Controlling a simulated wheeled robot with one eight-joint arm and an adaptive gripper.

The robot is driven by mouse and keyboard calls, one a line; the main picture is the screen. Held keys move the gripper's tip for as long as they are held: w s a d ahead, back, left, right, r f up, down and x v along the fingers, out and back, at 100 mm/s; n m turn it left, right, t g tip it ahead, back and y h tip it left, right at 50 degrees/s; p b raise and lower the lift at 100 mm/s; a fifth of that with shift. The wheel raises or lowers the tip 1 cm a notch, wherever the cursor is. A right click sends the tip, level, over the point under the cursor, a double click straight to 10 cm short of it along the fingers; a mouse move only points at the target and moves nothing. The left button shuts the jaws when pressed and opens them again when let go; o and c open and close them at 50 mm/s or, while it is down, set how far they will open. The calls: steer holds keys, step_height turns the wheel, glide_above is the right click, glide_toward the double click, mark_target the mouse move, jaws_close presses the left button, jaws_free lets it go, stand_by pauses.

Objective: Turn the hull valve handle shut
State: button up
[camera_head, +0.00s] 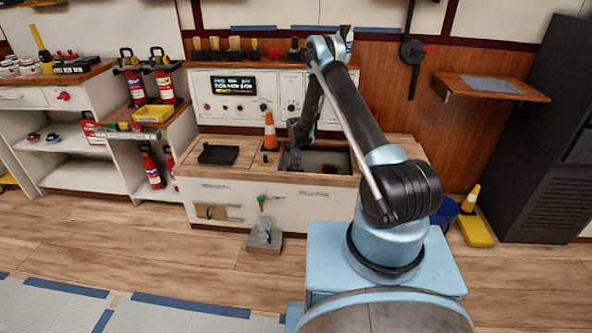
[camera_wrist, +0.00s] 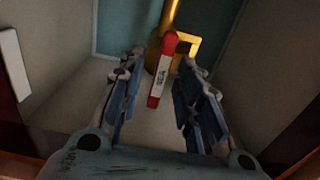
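The valve handle (camera_wrist: 162,72) is a red bar with a white label, in the upper middle of the wrist view. It runs at a slight tilt from upper right to lower left, beside a brass-yellow pipe fitting (camera_wrist: 185,45). My gripper (camera_wrist: 158,68) is open and empty, with one finger on each side of the handle in the picture. No contact shows, and I cannot tell how deep the handle sits between the fingers. In the head view my gripper (camera_head: 295,162) is down at the open recess in the counter (camera_head: 345,155); the handle is not clear there.
The recess has grey walls close on both sides (camera_wrist: 60,45). On the counter left of it stand an orange cone (camera_head: 270,132) and a black tray (camera_head: 217,154). A control panel (camera_head: 240,95) rises behind. Wood floor (camera_head: 130,255) lies clear in front on the left.

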step_height(320, 180, up, 12)
stand_by(0.8)
